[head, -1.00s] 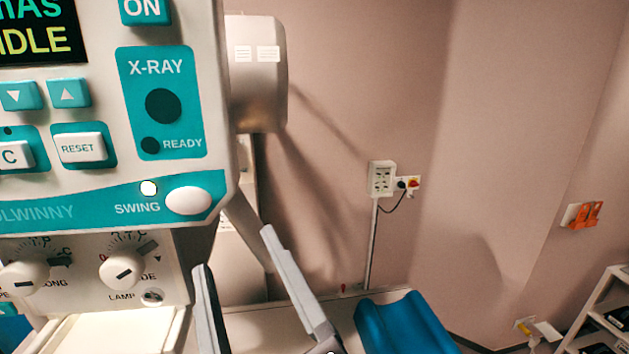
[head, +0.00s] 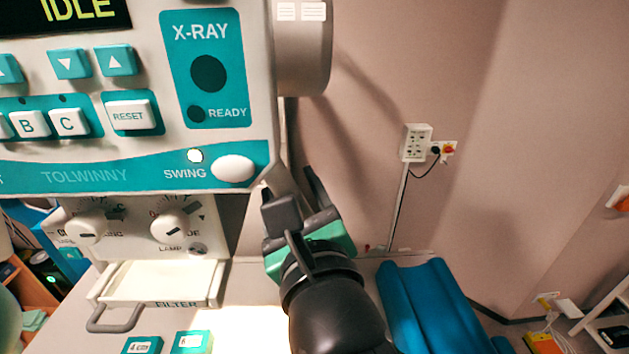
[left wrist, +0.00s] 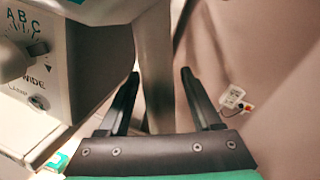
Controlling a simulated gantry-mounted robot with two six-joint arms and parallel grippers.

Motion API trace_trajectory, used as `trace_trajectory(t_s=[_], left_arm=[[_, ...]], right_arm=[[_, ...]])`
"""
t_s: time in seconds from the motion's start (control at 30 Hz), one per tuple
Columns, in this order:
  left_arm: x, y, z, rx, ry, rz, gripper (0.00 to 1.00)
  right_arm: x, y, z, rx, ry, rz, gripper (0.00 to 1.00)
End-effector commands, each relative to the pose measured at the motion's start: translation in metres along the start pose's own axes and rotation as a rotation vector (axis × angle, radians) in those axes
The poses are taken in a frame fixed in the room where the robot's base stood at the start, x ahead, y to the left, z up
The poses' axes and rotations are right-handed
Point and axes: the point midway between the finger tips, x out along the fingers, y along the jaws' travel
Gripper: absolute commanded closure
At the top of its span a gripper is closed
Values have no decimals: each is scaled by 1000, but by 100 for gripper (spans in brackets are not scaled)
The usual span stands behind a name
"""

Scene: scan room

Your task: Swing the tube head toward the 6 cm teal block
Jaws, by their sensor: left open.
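The tube head (head: 100,120), a white housing with a teal control panel, fills the upper left of the head view. Its white SWING button (head: 232,168) is near the lower right corner. A grey bar (head: 279,180) slants down from that corner. My left gripper (head: 292,183) is open just right of the corner. In the left wrist view, a grey post (left wrist: 153,60) stands between the open fingers; I cannot tell whether they touch it. The teal block marked 6 (head: 193,342) is partly cut off at the bottom edge. My right gripper is not in view.
Another teal block, marked 4 cm (head: 142,345), is left of the 6 block. A filter drawer (head: 160,283) with a grey handle sits below the tube head. A blue cushion (head: 430,300) is at the right. A wall socket box (head: 416,143) is behind.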

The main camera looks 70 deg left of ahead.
Motion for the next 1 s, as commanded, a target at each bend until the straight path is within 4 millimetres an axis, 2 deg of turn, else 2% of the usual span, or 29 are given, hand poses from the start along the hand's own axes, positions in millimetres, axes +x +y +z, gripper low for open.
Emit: trace_trajectory(t_s=[0.3, 0.67, 1.0], left_arm=[[4, 0, 0, 1, 0, 0, 36], [4, 0, 0, 1, 0, 0, 100], [4, 0, 0, 1, 0, 0, 100]], right_arm=[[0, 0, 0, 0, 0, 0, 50], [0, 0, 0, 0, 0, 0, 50], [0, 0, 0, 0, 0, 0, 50]])
